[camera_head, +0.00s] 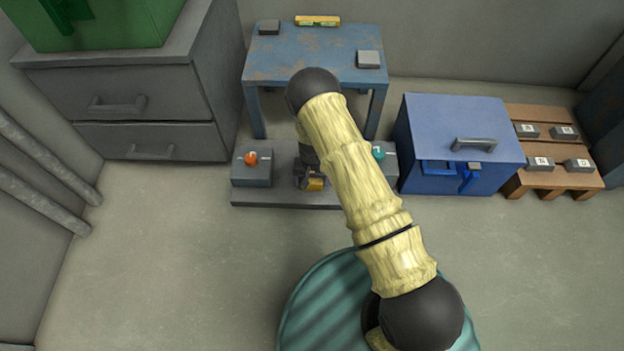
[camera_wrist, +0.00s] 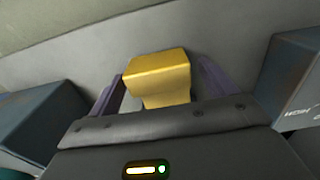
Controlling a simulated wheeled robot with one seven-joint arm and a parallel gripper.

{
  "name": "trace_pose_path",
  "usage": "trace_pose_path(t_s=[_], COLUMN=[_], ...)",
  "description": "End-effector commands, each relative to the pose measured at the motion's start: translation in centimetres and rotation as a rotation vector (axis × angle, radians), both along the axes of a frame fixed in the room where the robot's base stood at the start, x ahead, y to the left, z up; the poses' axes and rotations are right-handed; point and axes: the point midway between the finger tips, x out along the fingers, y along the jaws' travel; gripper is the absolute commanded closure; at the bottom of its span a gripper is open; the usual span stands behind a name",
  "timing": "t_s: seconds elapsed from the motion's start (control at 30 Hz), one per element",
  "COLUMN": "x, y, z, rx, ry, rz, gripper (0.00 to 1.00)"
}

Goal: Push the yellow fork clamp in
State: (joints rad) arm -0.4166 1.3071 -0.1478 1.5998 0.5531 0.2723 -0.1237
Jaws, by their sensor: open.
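The yellow fork clamp (camera_head: 315,184) shows as a small yellow block low at the middle of the grey base plate, partly hidden by my gripper and arm. In the wrist view the yellow clamp (camera_wrist: 157,78) stands between the two purple-grey fingers of my gripper (camera_wrist: 160,88). The fingers are apart, with a gap visible on each side of the clamp, wider on the right. My gripper (camera_head: 308,178) points down at the plate in the head view. The clamp's lower part is hidden behind the gripper body.
On the plate (camera_head: 270,200), a box with an orange knob (camera_head: 251,159) stands left and one with a teal knob (camera_head: 378,153) right. Behind is a blue table (camera_head: 320,55). A blue chest (camera_head: 455,130) and a wooden rack (camera_head: 545,150) stand right, grey drawers (camera_head: 130,105) left. The front floor is clear.

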Motion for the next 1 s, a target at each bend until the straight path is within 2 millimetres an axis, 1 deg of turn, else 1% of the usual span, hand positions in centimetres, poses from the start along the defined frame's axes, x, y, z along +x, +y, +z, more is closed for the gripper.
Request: trace_pose_path(t_s=[0.13, 0.27, 0.37, 0.9, 1.0], x=[-0.1, -0.1, -0.1, 0.0, 0.0], y=[0.0, 0.0, 0.0, 0.1, 0.1], z=[0.5, 2.0, 3.7, 14.4, 16.0], rx=[0.0, 0.0, 0.0, 0.0, 0.001], ry=[0.001, 0.001, 0.002, -0.001, -0.001], rz=[0.0, 0.0, 0.001, 0.001, 0.001], gripper=[0.16, 0.16, 0.16, 0.16, 0.16])
